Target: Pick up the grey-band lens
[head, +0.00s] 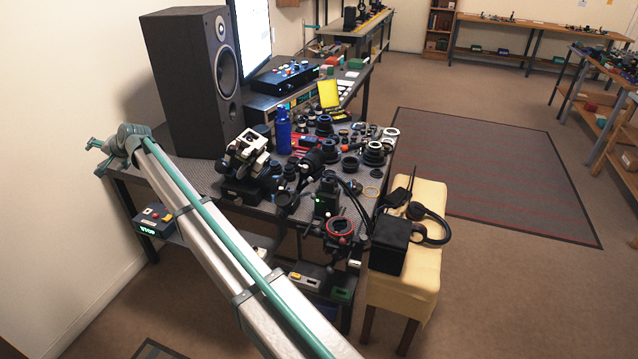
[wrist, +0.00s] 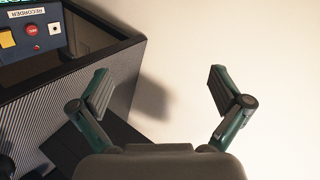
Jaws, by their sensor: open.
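Several dark lenses (head: 375,152) stand among other parts on the right half of the grey workbench (head: 205,180) in the head view. Some have pale rings, but they are too small to tell which is the grey-band lens. My gripper (head: 94,158) is at the far left, beyond the bench's left edge and near the wall, well away from the lenses. In the wrist view my gripper (wrist: 161,82) is open and empty, with its two fingers wide apart before a pale wall. No lens shows in the wrist view.
A tall speaker (head: 195,80) stands at the back left of the bench. A blue bottle (head: 283,131) and a camera-like device (head: 245,155) stand near the lenses. A yellow stool (head: 425,270) with headphones is at the right. A recorder box (wrist: 30,35) shows in the wrist view.

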